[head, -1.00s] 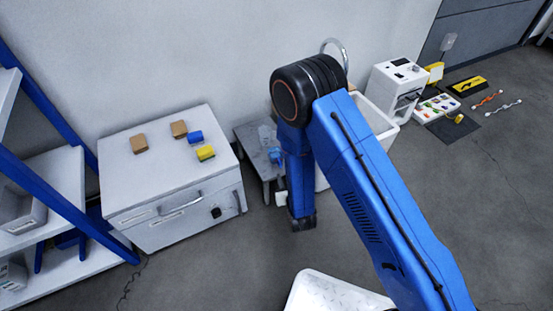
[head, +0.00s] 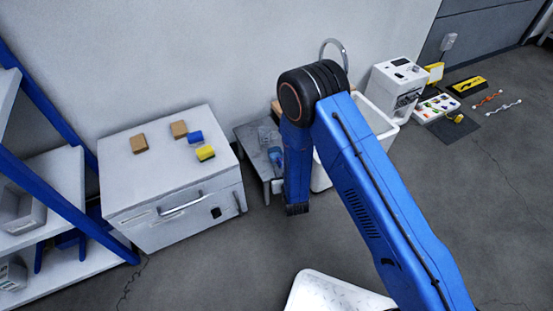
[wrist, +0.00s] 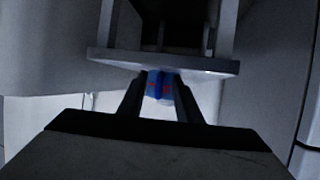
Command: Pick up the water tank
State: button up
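A small grey table (head: 246,134) stands against the wall, left of my arm. On it are a pale, see-through item (head: 265,134) and a small blue item (head: 276,157); I cannot tell for sure which is the water tank. My gripper (head: 297,209) hangs pointing down in front of the table, apart from both items. In the wrist view my gripper (wrist: 159,92) shows two dark fingers with blue, red-marked surfaces between their tips. I cannot tell whether these are finger pads or a thing between them.
A white cabinet (head: 165,178) with sponges and small blocks on top stands left of the table. A white bin (head: 382,124) is behind my arm. A white machine (head: 394,82) and a parts tray (head: 438,107) are farther right.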

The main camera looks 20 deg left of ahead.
grip_shut()
jog(key=shift+r, duration=0.1)
notch_tip(320, 180, up, 10)
jog(key=shift+f, duration=0.2)
dwell(1.1)
jog(key=shift+r, duration=0.1)
dwell(2.6)
